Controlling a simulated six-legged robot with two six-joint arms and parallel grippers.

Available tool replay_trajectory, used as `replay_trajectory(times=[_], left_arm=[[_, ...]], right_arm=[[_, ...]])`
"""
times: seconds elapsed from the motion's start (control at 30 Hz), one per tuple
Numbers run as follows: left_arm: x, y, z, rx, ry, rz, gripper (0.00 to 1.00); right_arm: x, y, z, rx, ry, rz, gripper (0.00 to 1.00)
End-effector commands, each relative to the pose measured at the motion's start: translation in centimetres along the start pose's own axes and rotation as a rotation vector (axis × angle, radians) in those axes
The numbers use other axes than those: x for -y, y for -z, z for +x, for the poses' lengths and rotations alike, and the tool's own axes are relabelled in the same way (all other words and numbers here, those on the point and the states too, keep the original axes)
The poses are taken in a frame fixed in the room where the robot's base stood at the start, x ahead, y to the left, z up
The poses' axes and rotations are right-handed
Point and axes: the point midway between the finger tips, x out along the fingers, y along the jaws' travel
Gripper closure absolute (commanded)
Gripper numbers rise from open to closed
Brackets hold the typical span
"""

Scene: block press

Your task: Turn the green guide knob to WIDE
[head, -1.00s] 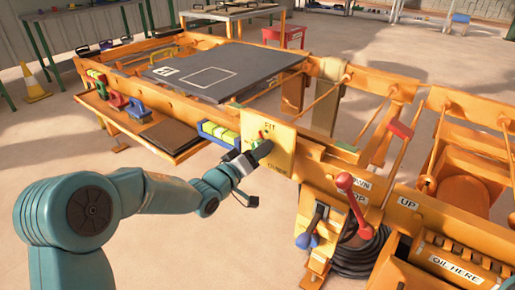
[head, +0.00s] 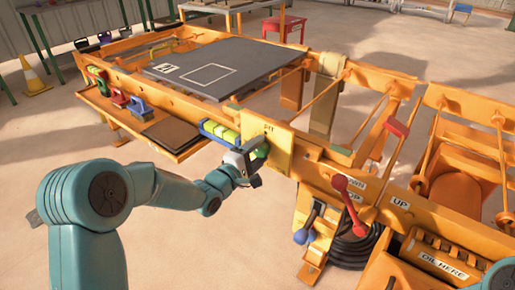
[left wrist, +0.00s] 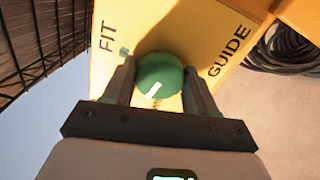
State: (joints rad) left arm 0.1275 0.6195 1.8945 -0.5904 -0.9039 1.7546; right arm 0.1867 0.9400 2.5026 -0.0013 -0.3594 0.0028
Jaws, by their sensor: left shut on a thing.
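The green guide knob (left wrist: 160,75) sits on a yellow panel (left wrist: 175,22) marked FIT and GUIDE in the left wrist view. A white mark on the knob points toward the lower left of that picture. My left gripper (left wrist: 160,82) is shut on the knob, one finger at each side. The word WIDE cannot be read. My right gripper is not in view.
A red-knobbed lever (head: 340,183) and a blue-knobbed lever (head: 301,236) stand to the right of the panel. A dark plate (head: 240,62) lies on the press.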

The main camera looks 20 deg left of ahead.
Motion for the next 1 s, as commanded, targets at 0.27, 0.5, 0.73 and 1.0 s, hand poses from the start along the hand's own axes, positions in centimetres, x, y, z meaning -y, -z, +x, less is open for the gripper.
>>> replay_trajectory(times=[0.27,0.5,0.73,1.0], left_arm=[[-0.24,0.01,0.01,-0.001,-0.001,-0.192,0.74],[-0.21,0.02,0.02,0.000,-0.002,-0.288,0.74],[-0.16,0.02,0.02,0.000,-0.002,-0.323,0.74],[-0.15,0.02,0.02,0.000,-0.002,-0.328,0.74]], right_arm=[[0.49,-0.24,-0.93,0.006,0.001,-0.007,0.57],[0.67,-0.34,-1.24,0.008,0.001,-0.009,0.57],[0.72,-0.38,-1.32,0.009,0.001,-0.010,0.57],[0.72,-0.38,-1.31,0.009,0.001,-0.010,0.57]])
